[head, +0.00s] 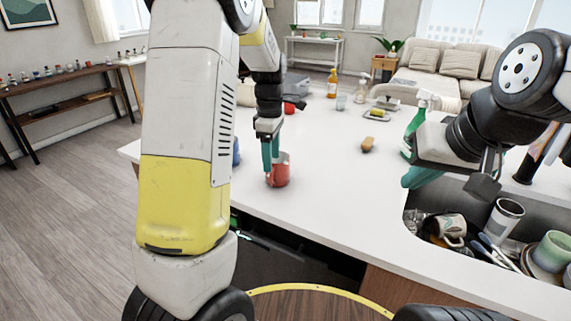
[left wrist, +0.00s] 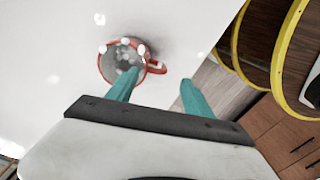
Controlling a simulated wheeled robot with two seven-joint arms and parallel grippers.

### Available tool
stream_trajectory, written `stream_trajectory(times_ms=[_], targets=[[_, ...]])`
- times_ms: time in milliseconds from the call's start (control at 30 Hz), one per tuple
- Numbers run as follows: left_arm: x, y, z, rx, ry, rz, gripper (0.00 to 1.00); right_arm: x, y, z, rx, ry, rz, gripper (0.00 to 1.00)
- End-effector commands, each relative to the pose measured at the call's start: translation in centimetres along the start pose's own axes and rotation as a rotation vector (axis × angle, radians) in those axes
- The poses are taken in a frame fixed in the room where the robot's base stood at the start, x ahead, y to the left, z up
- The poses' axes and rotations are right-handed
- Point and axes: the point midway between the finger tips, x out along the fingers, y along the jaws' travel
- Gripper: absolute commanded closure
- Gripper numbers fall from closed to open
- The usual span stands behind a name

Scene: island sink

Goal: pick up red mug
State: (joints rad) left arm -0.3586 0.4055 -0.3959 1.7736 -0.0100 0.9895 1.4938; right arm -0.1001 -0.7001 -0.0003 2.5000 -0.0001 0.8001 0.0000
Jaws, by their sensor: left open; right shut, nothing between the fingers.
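The red mug (head: 281,174) stands upright on the white counter near its front edge. In the left wrist view the mug (left wrist: 104,67) shows from above, with a red rim, a pale inside and its handle (left wrist: 158,68) toward the right. My left gripper (head: 270,157) is open and points down at the mug. In the left wrist view one teal finger of this gripper (left wrist: 160,83) overlaps the mug's mouth, and the other is outside, past the handle. I cannot tell how deep the first finger reaches. My right gripper (head: 415,178) is shut and empty beside the sink.
The sink (head: 412,218) at the right holds several mugs and dishes. A green spray bottle (head: 412,128) stands near my right gripper. A blue object (head: 236,152) is close left of the mug. The counter right of the mug is clear.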

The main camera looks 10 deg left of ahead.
Motion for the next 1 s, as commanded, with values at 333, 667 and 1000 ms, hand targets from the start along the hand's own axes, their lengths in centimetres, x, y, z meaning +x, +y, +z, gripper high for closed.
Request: stream_trajectory(times_ms=[333, 667, 1000], targets=[[4.3, 0.0, 0.0, 0.003, -0.001, -0.001, 0.40, 0.0, 0.0, 0.0, 0.000, 0.000, 0.000, 1.00], [8.7, 0.2, -0.1, 0.002, -0.001, -0.002, 0.40, 0.0, 0.0, 0.0, 0.000, 0.000, 0.000, 1.00], [9.4, 0.3, -0.1, 0.003, -0.001, 0.000, 0.40, 0.0, 0.0, 0.0, 0.000, 0.000, 0.000, 1.00]])
